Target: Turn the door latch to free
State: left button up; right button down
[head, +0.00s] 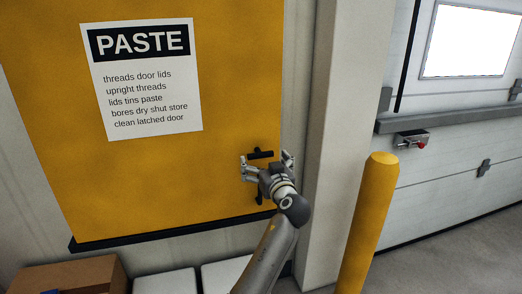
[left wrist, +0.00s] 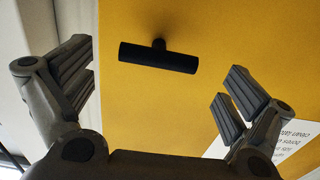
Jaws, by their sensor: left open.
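The door latch (head: 261,154) is a short black T-shaped bar on the yellow door (head: 225,90), near its lower right edge. Its bar lies about level in the head view. In the left wrist view the latch (left wrist: 158,58) shows whole, on a short stem. My left gripper (head: 266,160) is open in front of the door, with its fingers spread to either side of the latch. In the left wrist view the open fingers (left wrist: 160,78) hold nothing, and I see no contact with the latch. My right gripper is not in view.
A black piece (head: 258,198) shows on the door below the latch, partly behind my gripper. A paper sign (head: 143,80) is on the door. A yellow post (head: 368,225) stands to the right. A cardboard box (head: 75,277) and white lids (head: 165,282) are below the door.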

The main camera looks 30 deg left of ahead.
aim_at(261, 156)
pick_arm(q)
jog(key=p+x, duration=0.1)
jog(key=x, duration=0.2)
jog(key=shift+w+r, duration=0.15)
jog(key=shift+r, duration=0.05)
jog(key=shift+w+a+f, duration=0.2)
jog(key=shift+w+a, duration=0.15)
jog(key=shift+a, duration=0.15)
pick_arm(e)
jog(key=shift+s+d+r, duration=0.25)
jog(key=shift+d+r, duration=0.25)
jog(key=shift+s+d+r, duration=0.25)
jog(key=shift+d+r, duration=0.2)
pick_arm(q)
jog(key=c, duration=0.8)
jog(key=shift+d, duration=0.1)
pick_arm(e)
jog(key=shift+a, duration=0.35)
